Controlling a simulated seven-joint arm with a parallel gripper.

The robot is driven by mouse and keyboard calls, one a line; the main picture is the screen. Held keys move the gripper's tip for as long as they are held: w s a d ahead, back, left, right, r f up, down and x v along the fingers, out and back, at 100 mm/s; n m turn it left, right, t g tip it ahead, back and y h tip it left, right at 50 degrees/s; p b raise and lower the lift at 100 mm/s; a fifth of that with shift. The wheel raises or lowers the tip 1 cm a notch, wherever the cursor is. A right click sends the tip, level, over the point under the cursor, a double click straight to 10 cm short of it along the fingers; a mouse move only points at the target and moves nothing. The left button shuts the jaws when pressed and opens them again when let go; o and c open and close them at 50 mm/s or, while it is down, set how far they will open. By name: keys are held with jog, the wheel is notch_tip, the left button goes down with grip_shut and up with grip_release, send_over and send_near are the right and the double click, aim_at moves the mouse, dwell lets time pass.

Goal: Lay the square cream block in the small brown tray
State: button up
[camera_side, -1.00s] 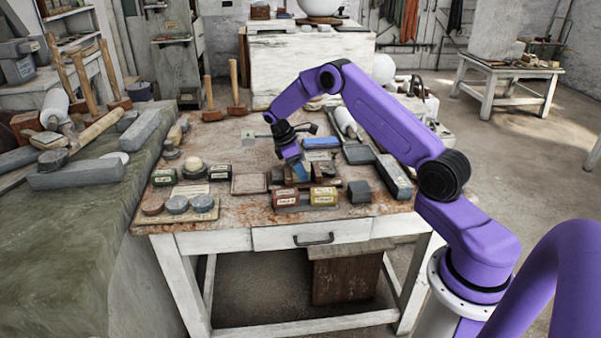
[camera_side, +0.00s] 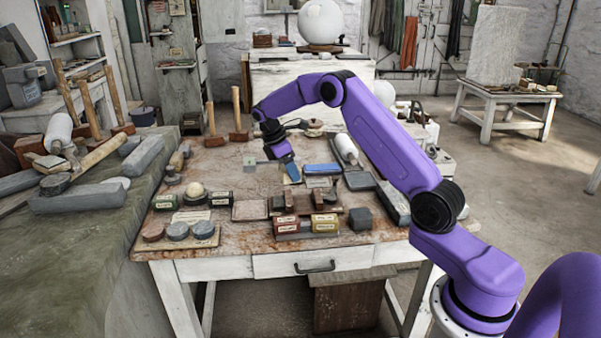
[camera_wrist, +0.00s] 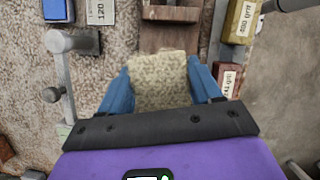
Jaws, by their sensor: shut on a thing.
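The cream block (camera_wrist: 160,82), speckled and square-faced, is between the blue fingers of my gripper (camera_wrist: 160,92) in the wrist view. My gripper is shut on it. In the side view, my gripper (camera_side: 290,172) is above the worktable, behind a group of dark brown pieces; the block is barely visible there.
Dark brown pieces (camera_side: 303,199) stand in front of my gripper. Red (camera_side: 287,227) and yellow (camera_side: 325,223) labelled blocks lie at the table's front. A blue box (camera_side: 322,169) is to the right. Green blocks (camera_side: 165,202) and a board with round stones (camera_side: 178,234) are left.

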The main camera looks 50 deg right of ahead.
jog(key=w+a+f+n+t, duration=0.2)
jog(key=w+a+n+t, duration=0.1)
jog(key=w+a+n, duration=0.5)
jog(key=shift+w+a+n+h, duration=0.3)
jog(key=shift+w+a+n, duration=0.05)
jog(key=shift+a+n, duration=0.35)
jog(key=shift+f, duration=2.9)
jog(key=shift+f, duration=0.85)
jog(key=o, duration=1.3)
jog(key=shift+f, duration=0.1)
jog(key=shift+r, duration=0.2)
jog(key=shift+r, duration=1.85)
